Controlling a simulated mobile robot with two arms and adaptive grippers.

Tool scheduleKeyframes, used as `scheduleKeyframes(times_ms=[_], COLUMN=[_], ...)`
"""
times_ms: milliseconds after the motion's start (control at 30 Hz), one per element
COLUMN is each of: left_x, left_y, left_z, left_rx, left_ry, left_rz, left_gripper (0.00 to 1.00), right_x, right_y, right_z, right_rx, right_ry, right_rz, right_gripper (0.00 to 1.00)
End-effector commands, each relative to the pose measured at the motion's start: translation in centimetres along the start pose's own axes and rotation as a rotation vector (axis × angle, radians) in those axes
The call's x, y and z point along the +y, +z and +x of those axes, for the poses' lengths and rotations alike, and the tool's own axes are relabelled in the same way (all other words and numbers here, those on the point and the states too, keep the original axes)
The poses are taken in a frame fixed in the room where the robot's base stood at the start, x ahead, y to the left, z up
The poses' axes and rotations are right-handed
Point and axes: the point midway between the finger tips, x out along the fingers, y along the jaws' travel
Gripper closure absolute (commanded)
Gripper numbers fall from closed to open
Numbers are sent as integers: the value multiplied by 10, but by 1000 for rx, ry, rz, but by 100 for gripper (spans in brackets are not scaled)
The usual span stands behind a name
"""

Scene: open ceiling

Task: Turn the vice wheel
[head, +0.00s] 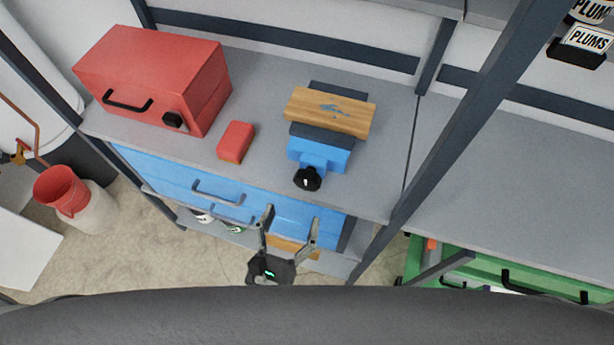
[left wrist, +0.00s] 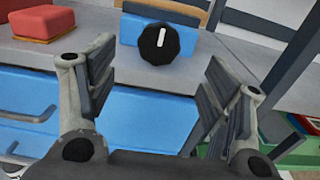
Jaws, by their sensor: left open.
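The blue vice (head: 318,152) stands on the grey workbench, with a wooden board (head: 331,111) at its dark jaws. Its black wheel (head: 307,178) faces the bench's front edge. In the left wrist view the wheel (left wrist: 159,44) is a round black knob with a white mark, and it shows ahead between the fingers. My left gripper (head: 289,226) is open and empty. It is in front of the bench, below the wheel in the head view and apart from it. My right gripper is not in view.
A red toolbox (head: 155,78) and a small red-and-yellow block (head: 236,142) are on the grey bench (head: 265,88) left of the vice. Blue drawers (head: 175,174) with handles are below. A dark post (head: 455,125) rises at the right.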

Motion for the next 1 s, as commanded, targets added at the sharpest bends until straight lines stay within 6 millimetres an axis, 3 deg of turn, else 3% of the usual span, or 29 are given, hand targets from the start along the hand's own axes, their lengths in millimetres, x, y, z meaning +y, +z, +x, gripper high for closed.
scheduleKeyframes(times_ms=[500, 700, 1000], left_x=[0, 0, 0], left_y=[2, 0, -1], left_z=[87, 102, 105], left_rx=[0, 1, 2], left_ry=[0, -1, -1], left_rz=[6, 6, 6], left_gripper=[27, 27, 27], right_x=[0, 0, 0], right_y=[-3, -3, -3], right_z=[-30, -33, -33], right_rx=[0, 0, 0], right_ry=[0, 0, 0], right_rz=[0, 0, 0], right_gripper=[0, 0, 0])
